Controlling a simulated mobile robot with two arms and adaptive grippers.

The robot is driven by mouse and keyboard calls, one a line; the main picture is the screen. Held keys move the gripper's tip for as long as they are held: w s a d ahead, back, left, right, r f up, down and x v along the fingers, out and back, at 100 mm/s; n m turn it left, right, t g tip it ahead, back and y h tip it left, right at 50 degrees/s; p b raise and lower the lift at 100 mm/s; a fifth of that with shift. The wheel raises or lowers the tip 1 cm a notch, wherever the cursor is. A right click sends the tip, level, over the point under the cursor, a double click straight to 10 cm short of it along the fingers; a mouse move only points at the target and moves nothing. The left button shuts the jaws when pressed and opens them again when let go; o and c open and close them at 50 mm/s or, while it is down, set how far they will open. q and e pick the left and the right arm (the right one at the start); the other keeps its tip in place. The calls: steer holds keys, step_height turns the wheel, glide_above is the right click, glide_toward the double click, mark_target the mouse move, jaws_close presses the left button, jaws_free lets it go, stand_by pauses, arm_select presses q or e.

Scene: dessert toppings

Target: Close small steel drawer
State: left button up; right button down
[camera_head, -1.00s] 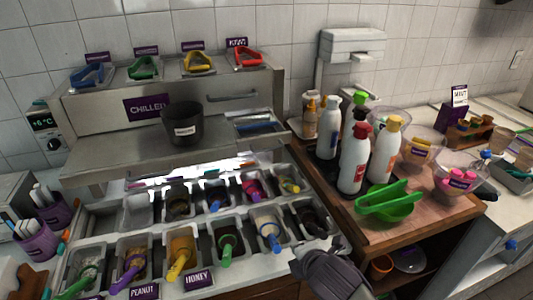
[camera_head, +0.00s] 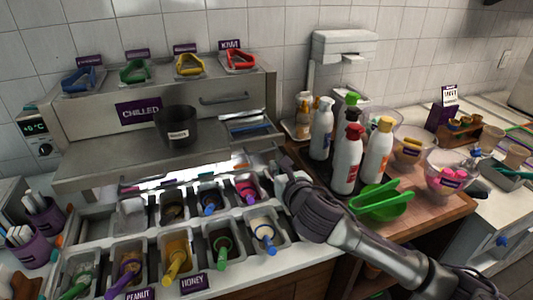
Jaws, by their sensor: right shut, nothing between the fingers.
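A steel unit (camera_head: 85,122) labelled CHILLED stands at the back, with a bar handle (camera_head: 224,98) on its front. A flat steel surface (camera_head: 110,165) juts out below that front, above the topping tubs. I cannot tell for certain which part is the small steel drawer. My right gripper (camera_head: 279,172) is shut and empty, by the right end of the steel surface's front edge. Whether it touches the steel is unclear. My left gripper is not in view.
A dark tub (camera_head: 178,128) and a shallow tray with blue contents (camera_head: 246,124) sit on the steel surface. Several topping tubs with coloured scoops lie in front.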

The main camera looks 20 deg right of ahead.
mark_target(263, 151)
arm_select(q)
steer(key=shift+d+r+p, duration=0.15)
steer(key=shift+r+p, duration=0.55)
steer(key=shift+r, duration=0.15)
arm_select(e)
steer(key=x, duration=0.8)
steer(key=shift+w+f, duration=0.1)
steer(key=shift+w, duration=0.25)
